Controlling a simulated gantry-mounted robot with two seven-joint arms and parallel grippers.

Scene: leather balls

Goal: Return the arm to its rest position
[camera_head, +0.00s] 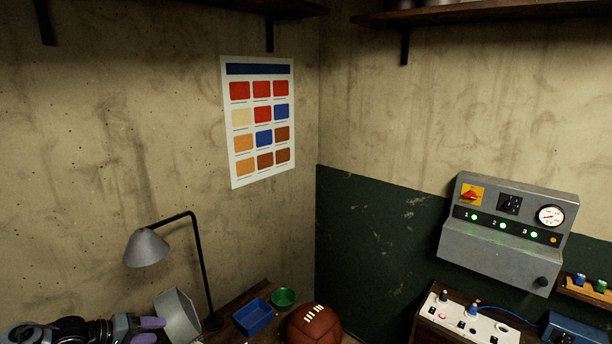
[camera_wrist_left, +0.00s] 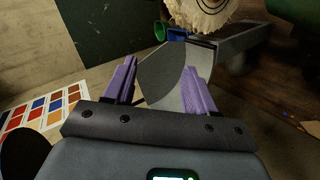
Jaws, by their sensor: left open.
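My left gripper (camera_head: 152,330) is at the lower left of the head view, its arm coming in from the left edge. My right gripper is in neither view.
A grey angled tray (camera_head: 178,316) is close by the gripper's fingertips. A desk lamp (camera_head: 147,248), a blue bin (camera_head: 254,317) and a green bowl (camera_head: 283,298) stand nearby. A control panel (camera_head: 500,250) hangs at right. In the wrist view, a pale fluffy round thing (camera_wrist_left: 200,12) is at the top.

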